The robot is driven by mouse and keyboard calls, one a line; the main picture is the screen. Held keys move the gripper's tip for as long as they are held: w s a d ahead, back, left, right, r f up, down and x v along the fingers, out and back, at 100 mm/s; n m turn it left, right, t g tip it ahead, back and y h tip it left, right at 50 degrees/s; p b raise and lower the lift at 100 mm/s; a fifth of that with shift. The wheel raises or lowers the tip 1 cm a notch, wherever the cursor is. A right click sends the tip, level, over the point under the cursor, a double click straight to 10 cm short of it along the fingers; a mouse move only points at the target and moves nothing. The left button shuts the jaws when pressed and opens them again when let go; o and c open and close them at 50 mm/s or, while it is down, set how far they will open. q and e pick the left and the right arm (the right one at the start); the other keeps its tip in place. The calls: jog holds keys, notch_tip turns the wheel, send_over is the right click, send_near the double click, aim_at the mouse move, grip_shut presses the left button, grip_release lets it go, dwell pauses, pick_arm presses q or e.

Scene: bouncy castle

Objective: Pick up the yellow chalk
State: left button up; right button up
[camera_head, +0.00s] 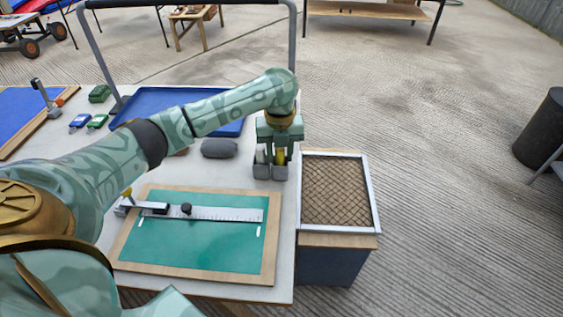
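My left gripper (271,168) points down at the right edge of the pale table, just beyond the green board. A small yellow piece (281,156), which looks like the yellow chalk, shows upright at its grey fingers. I cannot tell whether the fingers press on it or only stand around it, and its lower end is hidden. My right gripper is not in view.
A green board (190,255) with a wooden frame and a metal ruler (225,214) lies in front. A dark grey block (219,148) and a blue tray (160,100) lie behind. A mesh-topped box (335,190) stands right of the table (286,240). Small green and blue items (88,122) lie left.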

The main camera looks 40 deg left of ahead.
pick_arm(q)
jog(key=shift+r, duration=0.1)
grip_shut()
jog(key=shift+r, duration=0.1)
